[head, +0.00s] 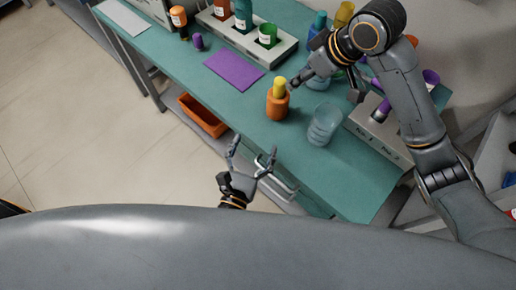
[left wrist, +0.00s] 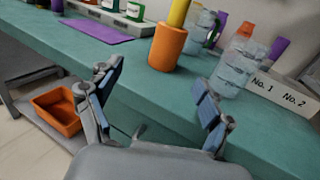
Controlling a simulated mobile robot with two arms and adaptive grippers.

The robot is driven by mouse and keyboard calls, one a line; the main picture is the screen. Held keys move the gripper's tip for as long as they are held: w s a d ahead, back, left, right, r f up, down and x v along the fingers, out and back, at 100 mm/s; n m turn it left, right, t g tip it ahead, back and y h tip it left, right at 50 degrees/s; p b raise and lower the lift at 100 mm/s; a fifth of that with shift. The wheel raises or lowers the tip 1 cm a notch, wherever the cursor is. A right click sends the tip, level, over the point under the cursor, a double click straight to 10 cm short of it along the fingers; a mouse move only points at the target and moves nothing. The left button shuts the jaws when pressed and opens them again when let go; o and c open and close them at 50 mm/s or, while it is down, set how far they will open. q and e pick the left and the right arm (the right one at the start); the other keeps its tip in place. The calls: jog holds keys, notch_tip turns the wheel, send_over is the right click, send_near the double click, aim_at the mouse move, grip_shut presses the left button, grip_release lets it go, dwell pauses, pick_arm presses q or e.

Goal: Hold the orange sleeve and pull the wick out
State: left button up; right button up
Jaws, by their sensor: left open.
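The orange sleeve (head: 277,105) stands upright on the teal table, with the yellow wick (head: 279,84) sticking out of its top. In the left wrist view the orange sleeve (left wrist: 168,47) and yellow wick (left wrist: 178,13) are ahead, beyond the fingertips. My left gripper (head: 252,147) is open and empty at the table's front edge, short of the sleeve. It also shows in the left wrist view (left wrist: 155,85). My right gripper (head: 325,87) has its fingers spread above the table; one fingertip is just right of the wick, and I cannot tell whether it touches.
A purple mat (head: 233,70) lies to the left. An orange bin (head: 203,115) sits below the table edge. A bottle rack (head: 282,49) stands behind.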

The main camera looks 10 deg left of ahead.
aim_at(275, 110)
pick_arm(q)
jog(key=shift+h, duration=0.3)
jog(key=x, duration=0.8)
jog(key=d+x, duration=0.1)
jog(key=x, duration=0.4)
jog(key=shift+d+f, duration=0.1)
grip_shut()
dwell(0.4)
